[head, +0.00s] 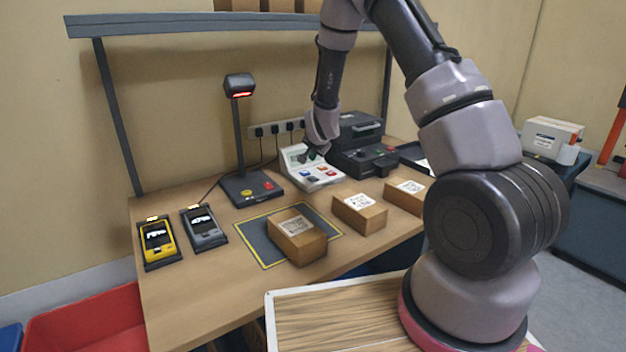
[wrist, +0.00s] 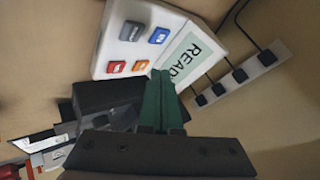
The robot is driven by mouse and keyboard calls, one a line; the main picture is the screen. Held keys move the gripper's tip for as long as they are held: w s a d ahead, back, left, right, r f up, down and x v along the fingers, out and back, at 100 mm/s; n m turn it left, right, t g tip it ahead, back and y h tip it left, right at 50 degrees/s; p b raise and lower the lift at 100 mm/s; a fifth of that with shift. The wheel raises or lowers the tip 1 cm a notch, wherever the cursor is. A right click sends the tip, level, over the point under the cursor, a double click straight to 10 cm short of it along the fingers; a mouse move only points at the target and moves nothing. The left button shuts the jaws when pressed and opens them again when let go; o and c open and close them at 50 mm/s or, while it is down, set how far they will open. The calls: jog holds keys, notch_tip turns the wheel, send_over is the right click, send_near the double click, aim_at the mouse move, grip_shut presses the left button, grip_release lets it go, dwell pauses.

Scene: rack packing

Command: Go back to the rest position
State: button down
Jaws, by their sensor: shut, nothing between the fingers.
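My gripper (wrist: 160,98) is shut and empty, its green fingers together in the wrist view. In the head view my gripper (head: 314,152) hangs at the end of my bent arm, just above the white keypad device (head: 313,175). The device has coloured buttons and a screen that reads "READ" in the wrist view (wrist: 128,52), partly cut by the fingers. I cannot tell whether the fingertips touch it.
A black printer (head: 362,155) stands right of the device, a scanner stand (head: 245,180) left. Several boxes with labels, one box (head: 298,240) on the yellow-edged mat (head: 262,246), line the front. Two handhelds (head: 158,240) sit at left. A shelf (head: 190,24) spans above.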

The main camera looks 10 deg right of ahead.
jog(key=shift+r, duration=0.1)
jog(key=s+d+r+n+y, duration=0.1)
jog(key=s+r, duration=0.4)
jog(key=r, duration=0.3)
jog(key=s+d+r+g, duration=0.1)
jog(key=s+d+r, duration=0.1)
jog(key=s+r, duration=0.45)
jog(key=s+d+r+n+y, duration=0.1)
jog(key=s+r, duration=0.2)
jog(key=r, duration=0.6)
jog(key=s+d+r+n, duration=0.1)
jog(key=s+r, duration=0.3)
jog(key=s, duration=0.8)
jog(key=s+d+r+n+g, duration=0.1)
jog(key=s+r, duration=0.3)
jog(key=s, duration=0.9)
jog(key=shift+s+r+n, duration=0.15)
jog(key=shift+s+n, duration=0.05)
jog(key=shift+n, duration=0.4)
